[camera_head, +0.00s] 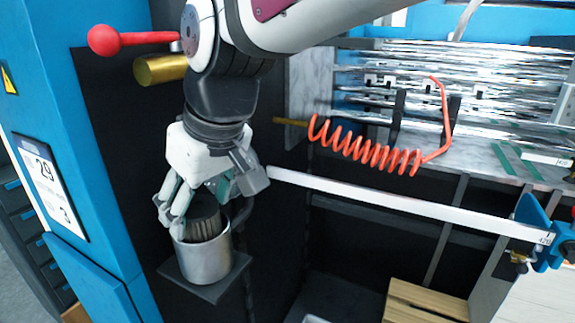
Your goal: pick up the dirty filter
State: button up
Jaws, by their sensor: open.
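The dirty filter (207,224) is a dark, pleated cylinder standing inside an open silver metal cup (205,261). The cup rests on a small dark square shelf (237,267) on the machine's side. My gripper (202,205) points down over the cup from above. Its fingers are spread on both sides of the filter's upper part, near the cup's rim. The fingers hide part of the filter's top. I cannot tell whether any finger touches it.
A red ball-ended lever (104,40) and a brass cylinder (160,69) stick out beside my arm. A coiled orange hose (365,150) hangs to the right, above a white bar (400,205). Shiny rollers (470,75) are at the back. A blue panel (65,130) stands left.

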jog(key=shift+c, duration=0.3)
jog(key=c, duration=1.3)
jog(key=shift+o, duration=0.2)
jog(key=shift+r, duration=0.15)
